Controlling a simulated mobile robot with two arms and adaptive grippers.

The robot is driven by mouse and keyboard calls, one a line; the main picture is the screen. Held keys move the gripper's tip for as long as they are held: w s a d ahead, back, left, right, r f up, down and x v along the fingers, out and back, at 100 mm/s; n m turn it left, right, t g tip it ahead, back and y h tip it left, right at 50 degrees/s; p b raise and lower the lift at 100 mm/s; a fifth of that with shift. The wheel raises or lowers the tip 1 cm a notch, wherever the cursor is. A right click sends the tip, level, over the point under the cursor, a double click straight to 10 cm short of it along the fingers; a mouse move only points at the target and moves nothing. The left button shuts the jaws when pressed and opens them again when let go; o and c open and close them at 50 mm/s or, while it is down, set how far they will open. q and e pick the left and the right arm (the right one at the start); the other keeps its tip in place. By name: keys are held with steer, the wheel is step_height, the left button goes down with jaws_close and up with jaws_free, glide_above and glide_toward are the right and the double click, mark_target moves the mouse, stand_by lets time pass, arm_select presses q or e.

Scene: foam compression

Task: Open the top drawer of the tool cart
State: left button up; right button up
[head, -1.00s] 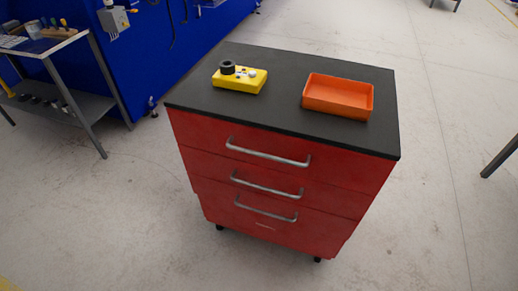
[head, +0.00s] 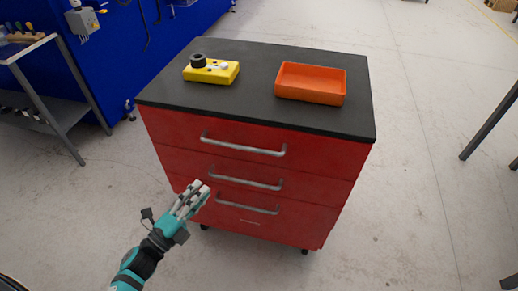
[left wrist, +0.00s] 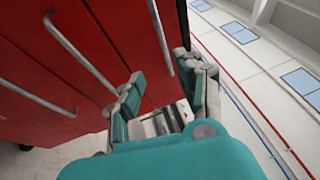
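The red tool cart (head: 255,195) stands ahead in the head view. Its top drawer (head: 180,130) is shut, with a silver bar handle (head: 243,146) across its front. My left gripper (head: 199,187) is low, in front of the cart's left part, around the height of the lower handles in the picture. In the left wrist view the left gripper (left wrist: 160,75) is open and empty. The top handle (left wrist: 158,35) shows beyond its fingertips, close to the dark worktop edge, apart from the fingers. My right gripper is not in view.
Two lower drawers have similar handles (head: 245,182) (head: 247,206). A yellow control box (head: 212,74) and an orange tray (head: 311,85) sit on the black worktop (head: 250,100). A grey workbench (head: 50,85) stands left. The floor around the cart is clear.

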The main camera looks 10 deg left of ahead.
mark_target(241, 146)
arm_select(q)
steer(key=p+x, duration=0.1)
steer(key=x, duration=1)
steer(key=p+x, duration=0.1)
steer(key=x, duration=0.5)
steer(key=shift+w+d+r+p, duration=0.1)
steer(key=shift+d+r+p, duration=0.05)
steer(key=shift+r+p, duration=0.2)
steer(key=shift+c, duration=0.4)
jaws_close()
